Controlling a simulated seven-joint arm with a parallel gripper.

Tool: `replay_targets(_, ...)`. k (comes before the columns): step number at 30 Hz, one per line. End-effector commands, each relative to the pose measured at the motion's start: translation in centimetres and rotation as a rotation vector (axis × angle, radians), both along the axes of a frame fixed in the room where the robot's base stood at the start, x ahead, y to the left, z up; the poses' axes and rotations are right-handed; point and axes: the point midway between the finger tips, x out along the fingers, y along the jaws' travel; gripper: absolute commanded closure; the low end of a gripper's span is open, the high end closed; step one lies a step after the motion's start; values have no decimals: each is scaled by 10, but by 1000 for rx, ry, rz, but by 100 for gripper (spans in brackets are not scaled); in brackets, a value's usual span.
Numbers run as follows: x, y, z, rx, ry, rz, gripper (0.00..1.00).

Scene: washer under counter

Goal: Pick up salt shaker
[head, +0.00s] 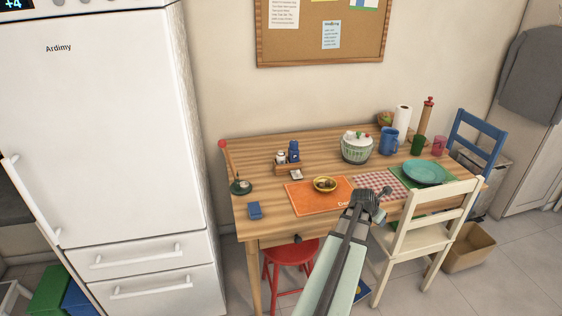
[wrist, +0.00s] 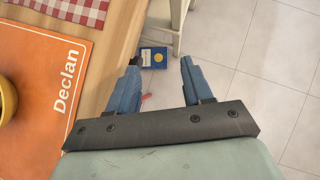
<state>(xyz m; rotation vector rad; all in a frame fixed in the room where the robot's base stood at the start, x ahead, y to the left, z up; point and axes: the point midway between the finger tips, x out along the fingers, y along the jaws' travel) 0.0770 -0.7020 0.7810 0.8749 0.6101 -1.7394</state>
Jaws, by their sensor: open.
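Two small shaker-like containers stand side by side near a wooden holder at the back left of the table (head: 262,168). One is a pale shaker (head: 280,158), the other a blue shaker (head: 293,151). I cannot tell from labels which holds salt. My gripper (head: 368,196) is at the table's front edge, to the right of and nearer than the shakers, well apart from them. In the wrist view my gripper (wrist: 160,82) shows two blue fingers spread apart, empty, over the table edge and floor. No shaker shows in the wrist view.
An orange placemat (head: 305,202) with a yellow bowl (head: 325,184) lies between my gripper and the shakers. A white chair (head: 430,228) stands right, a red stool (head: 290,262) below.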

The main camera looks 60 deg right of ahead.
Motion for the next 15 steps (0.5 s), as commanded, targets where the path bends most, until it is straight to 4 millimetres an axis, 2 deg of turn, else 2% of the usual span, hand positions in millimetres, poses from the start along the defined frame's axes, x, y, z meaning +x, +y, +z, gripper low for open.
replay_targets(4, 12, -3, 18, -13, 15, 24, 50)
replay_targets(8, 32, -11, 32, -55, 27, 69, 50)
replay_targets(15, 80, -31, 46, -177, 30, 177, 50)
